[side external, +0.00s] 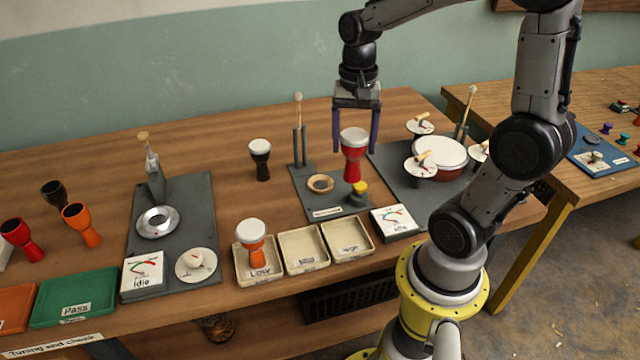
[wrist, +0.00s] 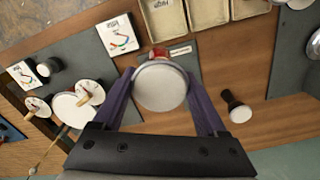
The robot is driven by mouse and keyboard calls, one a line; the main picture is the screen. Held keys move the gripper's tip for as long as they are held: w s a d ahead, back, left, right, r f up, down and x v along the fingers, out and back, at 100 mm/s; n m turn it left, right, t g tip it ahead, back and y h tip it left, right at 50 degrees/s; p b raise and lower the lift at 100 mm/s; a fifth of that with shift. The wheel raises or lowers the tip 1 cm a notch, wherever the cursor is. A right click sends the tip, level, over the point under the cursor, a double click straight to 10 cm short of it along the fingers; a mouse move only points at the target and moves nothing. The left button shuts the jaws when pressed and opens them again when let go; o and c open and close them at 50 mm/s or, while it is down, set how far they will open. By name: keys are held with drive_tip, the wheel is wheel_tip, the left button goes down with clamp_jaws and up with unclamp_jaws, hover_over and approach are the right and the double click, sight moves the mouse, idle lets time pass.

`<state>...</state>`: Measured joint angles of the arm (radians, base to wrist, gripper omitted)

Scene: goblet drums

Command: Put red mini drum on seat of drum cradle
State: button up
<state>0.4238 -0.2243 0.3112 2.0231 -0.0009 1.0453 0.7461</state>
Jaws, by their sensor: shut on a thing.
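The red mini drum (side external: 354,167), with a white head, is upright between the fingers of my gripper (side external: 356,148). In the wrist view its white head (wrist: 160,87) fills the space between the two purple fingers (wrist: 160,76). My gripper is shut on it and holds it over the grey drum cradle board (side external: 299,192). The cradle's seat appears to be the tan ring (side external: 320,184), empty, to the left of and below the drum in the side view. The drum hides the seat in the wrist view. The gap under the drum is hard to judge.
Upright posts with a mallet (side external: 299,135) stand at the cradle's back. A yellow-topped knob (side external: 360,188) is close to the drum's foot. A black drum (side external: 260,160) stands left, a big drum set (side external: 438,154) right. Trays (side external: 301,268) and a dial (side external: 397,219) lie in front.

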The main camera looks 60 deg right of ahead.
drive_tip(key=shift+s+d+r+m, duration=0.15)
drive_tip(key=shift+s+d+m, duration=0.15)
drive_tip(key=shift+d, duration=0.45)
drive_tip(key=shift+w+d+f, duration=1.05)
drive_tip(key=shift+w+f, duration=1)
drive_tip(key=shift+f, duration=0.1)
drive_tip(key=shift+w+d+f, duration=1.05)
drive_tip(key=shift+w+f, duration=0.95)
drive_tip(key=shift+f, duration=0.15)
drive_tip(key=shift+w+d+f, duration=1.05)
drive_tip(key=shift+w+f, duration=1)
drive_tip(key=shift+f, duration=0.1)
drive_tip(key=shift+f, duration=0.15)
drive_tip(key=o, duration=1.3)
